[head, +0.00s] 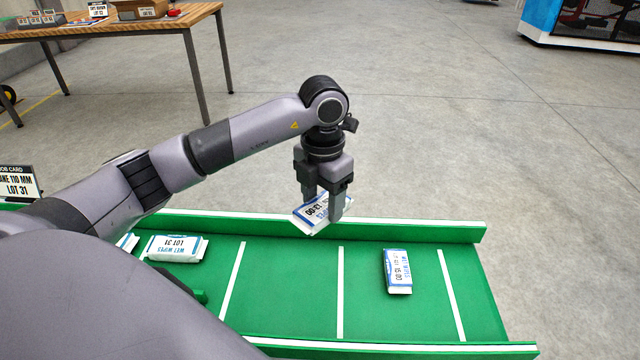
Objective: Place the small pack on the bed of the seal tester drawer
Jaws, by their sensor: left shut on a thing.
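My left gripper (322,206) hangs fingers-down over the far rail of the green conveyor (290,290). It is shut on a small white and blue pack (312,216), which is tilted between the fingers above the belt. A second pack of wet wipes (397,270) lies on the belt to the right. Another pack (176,248), marked LOT 31, lies on the belt at the left, with part of one more beside it. The seal tester drawer does not show in this view. My right gripper is not in view.
A job card (20,184) reading LOT 31 stands at the left edge. A wooden table (100,28) with boxes and cards stands at the back left. A blue and white cabinet (580,22) is at the far right. The floor beyond the conveyor is clear.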

